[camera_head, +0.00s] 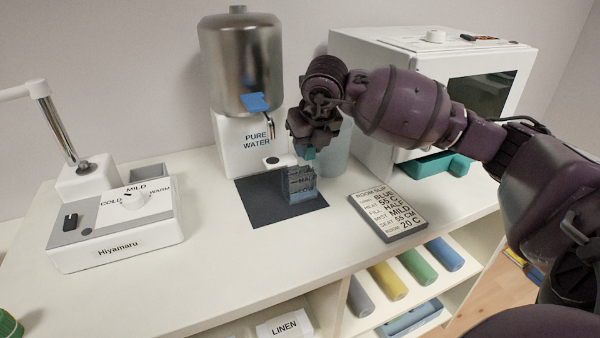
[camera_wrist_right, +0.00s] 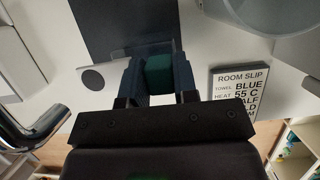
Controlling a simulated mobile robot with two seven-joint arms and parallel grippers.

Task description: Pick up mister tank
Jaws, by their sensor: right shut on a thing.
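The mister tank (camera_head: 300,186) is a small clear blue-grey box with level markings on its front. It appears upright over the right part of a dark mat (camera_head: 262,207); I cannot tell whether its base touches the mat. My right gripper (camera_head: 309,153) points down from above and is shut on the tank's teal-green top grip. In the right wrist view the teal grip (camera_wrist_right: 159,72) sits between the two fingers (camera_wrist_right: 159,80). The tank's body is mostly hidden below it there. My left gripper is not in view.
A steel water dispenser (camera_head: 240,65) with a spout stands behind the mat. The Hiyamaru unit (camera_head: 118,230) stands left, and a white cabinet (camera_head: 400,45) with a dark window behind right. A room slip (camera_head: 388,215) lies right of the mat. Rolled towels (camera_head: 388,281) fill the shelf below.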

